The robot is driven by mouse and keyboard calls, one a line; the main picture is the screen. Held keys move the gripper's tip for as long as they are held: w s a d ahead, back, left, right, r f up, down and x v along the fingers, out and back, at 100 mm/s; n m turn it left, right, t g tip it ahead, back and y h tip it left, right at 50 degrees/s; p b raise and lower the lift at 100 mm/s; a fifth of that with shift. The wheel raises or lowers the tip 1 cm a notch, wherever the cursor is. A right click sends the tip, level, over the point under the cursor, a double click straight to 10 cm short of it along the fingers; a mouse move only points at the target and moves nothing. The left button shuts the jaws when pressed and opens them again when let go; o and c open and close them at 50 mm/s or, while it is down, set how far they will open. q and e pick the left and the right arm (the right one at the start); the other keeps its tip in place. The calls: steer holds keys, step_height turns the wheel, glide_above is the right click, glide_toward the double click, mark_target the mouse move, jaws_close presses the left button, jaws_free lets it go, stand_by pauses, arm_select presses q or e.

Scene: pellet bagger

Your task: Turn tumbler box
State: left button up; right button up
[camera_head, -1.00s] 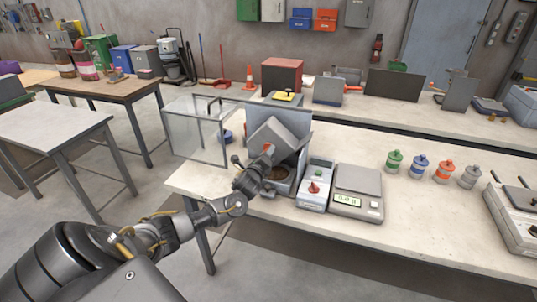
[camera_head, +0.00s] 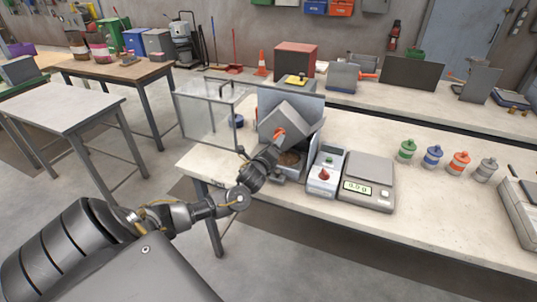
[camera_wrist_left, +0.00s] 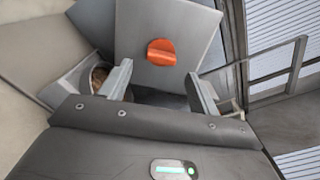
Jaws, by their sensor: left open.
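The tumbler box (camera_head: 290,122) is a grey box sitting tilted in a grey machine frame on the bench. An orange knob (camera_head: 279,133) is on its near face. In the left wrist view the box face (camera_wrist_left: 190,30) fills the top middle, and the orange knob (camera_wrist_left: 162,52) is just past my fingers. My left gripper (camera_head: 272,151) is open, its fingers (camera_wrist_left: 158,77) apart and short of the knob, roughly lined up with it. A round opening with brownish contents (camera_wrist_left: 98,77) shows low in the machine. My right gripper is not in view.
An open clear guard (camera_head: 208,113) stands left of the machine. A control box with a red knob (camera_head: 325,175) and a scale (camera_head: 366,180) stand to its right. Several coloured bottles (camera_head: 433,156) stand farther right. Bare bench lies in front of them.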

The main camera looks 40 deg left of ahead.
arm_select(q)
steer(key=b+v, duration=0.1)
steer(key=v, duration=0.5)
steer(key=shift+s, duration=0.35)
steer(key=shift+d, duration=0.15)
